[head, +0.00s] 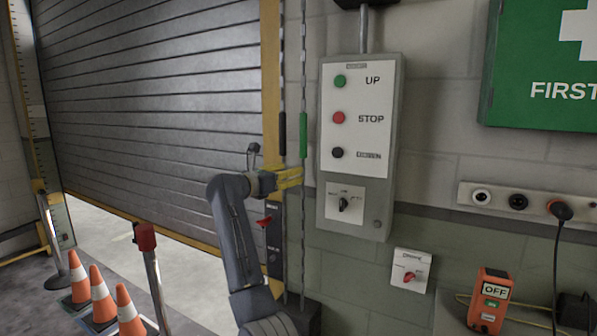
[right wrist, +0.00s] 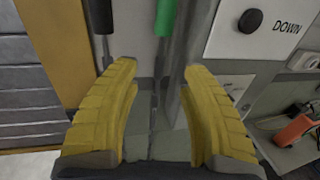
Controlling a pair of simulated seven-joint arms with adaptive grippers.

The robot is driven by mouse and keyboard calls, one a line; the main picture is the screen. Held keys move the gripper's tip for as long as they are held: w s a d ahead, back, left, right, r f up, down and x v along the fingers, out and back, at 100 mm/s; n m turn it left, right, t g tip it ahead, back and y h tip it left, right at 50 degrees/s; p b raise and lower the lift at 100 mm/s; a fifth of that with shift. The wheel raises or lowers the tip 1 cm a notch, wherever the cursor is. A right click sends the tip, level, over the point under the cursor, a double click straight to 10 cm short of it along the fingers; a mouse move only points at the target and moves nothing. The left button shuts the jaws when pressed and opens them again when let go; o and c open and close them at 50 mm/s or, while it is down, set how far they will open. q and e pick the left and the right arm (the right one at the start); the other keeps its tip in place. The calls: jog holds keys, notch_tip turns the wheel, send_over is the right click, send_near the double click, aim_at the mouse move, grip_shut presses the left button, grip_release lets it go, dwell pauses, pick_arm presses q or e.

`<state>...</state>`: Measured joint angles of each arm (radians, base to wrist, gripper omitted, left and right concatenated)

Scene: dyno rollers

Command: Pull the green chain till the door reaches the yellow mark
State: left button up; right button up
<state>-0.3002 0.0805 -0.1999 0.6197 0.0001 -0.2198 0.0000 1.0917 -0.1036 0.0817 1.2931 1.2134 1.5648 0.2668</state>
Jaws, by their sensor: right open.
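The green chain shows as a green sleeve (head: 303,135) on a thin chain left of the control box; the sleeve also shows in the right wrist view (right wrist: 165,18). My right gripper (head: 300,176) is open just below the sleeve. In the right wrist view its yellow fingers (right wrist: 160,68) stand apart, with the chain appearing between them, the sleeve beyond; contact is not visible. The grey roller door (head: 150,100) is partly raised, with pale floor under its bottom edge. A graduated scale (head: 22,75) runs up the left door frame; I cannot pick out a distinct yellow mark. My left gripper is not in view.
A black-sleeved chain (head: 282,130) hangs close left of the green one. The control box (head: 384,150) with UP, STOP and DOWN buttons is close on the right. Cones (head: 101,292) and a red-topped post (head: 146,238) stand at lower left.

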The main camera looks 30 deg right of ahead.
jog(key=shift+v, duration=2.8)
jog(key=shift+d, duration=0.1)
